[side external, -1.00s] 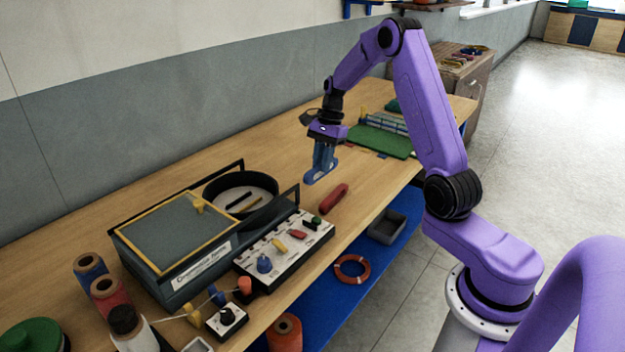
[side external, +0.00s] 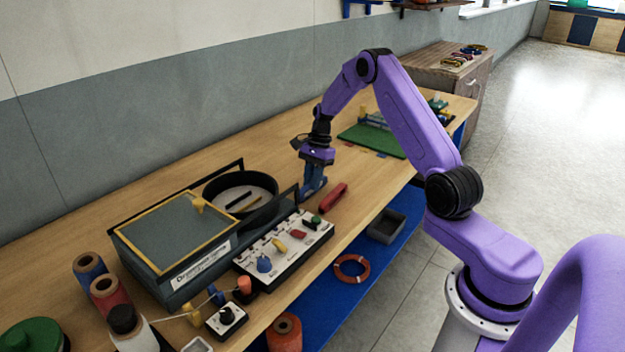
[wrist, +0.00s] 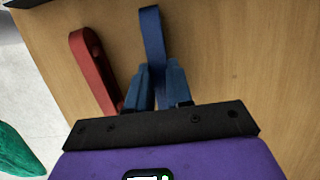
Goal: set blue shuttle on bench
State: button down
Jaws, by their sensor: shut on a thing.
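The blue shuttle (wrist: 152,38) is a long narrow blue piece between the fingers of my gripper (wrist: 160,90) in the wrist view. My gripper is shut on it. In the side view my gripper (side external: 313,181) points down, low over the wooden bench (side external: 255,145), just right of the round black pan. The blue shuttle is hard to separate from the blue fingers there, and I cannot tell whether it touches the bench top. A red shuttle (side external: 333,197) lies on the bench close beside it, apart from the gripper; it also shows in the wrist view (wrist: 95,70).
The round black pan (side external: 240,185) on a dark case stands left of my gripper. A white panel with coloured knobs (side external: 285,247) lies in front. A green mat (side external: 372,140) is behind. The bench's front edge is near the red shuttle. Bare wood lies behind the pan.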

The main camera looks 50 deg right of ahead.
jog(key=shift+f, duration=0.15)
jog(key=c, duration=1)
grip_release()
jog(key=v, duration=1.2)
jog(key=s+a+r+n+h, duration=0.1)
jog(key=s+a+r+n, duration=0.1)
jog(key=s+a+n, duration=0.45)
jog(key=s+a+r+n, duration=0.2)
jog(key=a+n, duration=0.1)
jog(key=a, duration=0.7)
jog(key=s+a+r+n+h, duration=0.1)
jog(key=s+a+r+n, duration=0.1)
jog(key=s+a+n, duration=0.55)
jog(key=s+n, duration=0.4)
jog(key=s, duration=0.2)
jog(key=s+a+n, duration=0.1)
jog(key=s+n, duration=0.3)
jog(key=s, duration=0.4)
jog(key=s+a+f+n, duration=0.1)
jog(key=s+n, duration=0.4)
jog(key=s, duration=0.2)
jog(key=shift+s+a+n+h, duration=0.25)
jog(key=shift+n+h, duration=0.05)
jog(key=shift+h, duration=0.1)
